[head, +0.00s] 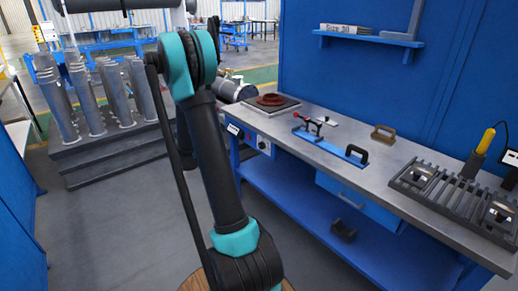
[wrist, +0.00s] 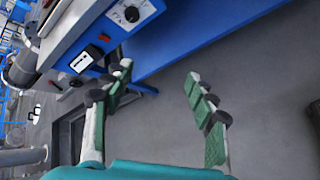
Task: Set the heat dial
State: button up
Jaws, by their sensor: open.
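The heat dial (wrist: 131,14) is a round black knob on a white marked plate, set in a blue panel at the top of the wrist view. In the head view the dial (head: 263,145) shows small on the front of the workbench, right of my arm. Its exact setting is too small to read. My gripper (wrist: 157,79) is open and empty, its green-padded fingers wide apart. The dial lies beyond the fingertips, above and to the left in the wrist view, and nothing touches it. My gripper is not visible in the head view.
A small display (wrist: 88,56) sits beside the dial's panel. On the workbench (head: 335,135) are a plate with a red ring (head: 270,99), a blue clamp fixture (head: 330,147), a brown handled block (head: 383,134) and a slatted rack (head: 450,200). The floor before the bench is clear.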

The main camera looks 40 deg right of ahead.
jog(key=w+d+f+n+h, duration=0.4)
jog(key=w+d+f, duration=0.1)
jog(key=w+d, duration=0.2)
jog(key=n+g+h, duration=0.1)
jog(key=n+h, duration=0.3)
send_near(260, 146)
jog(key=d, duration=0.8)
jog(key=shift+w+d+r, duration=0.15)
jog(key=shift+w+d, duration=0.2)
jog(key=shift+d, duration=0.05)
jog(key=shift+m+g, duration=0.3)
jog(key=shift+g, duration=0.1)
jog(key=c, duration=1.2)
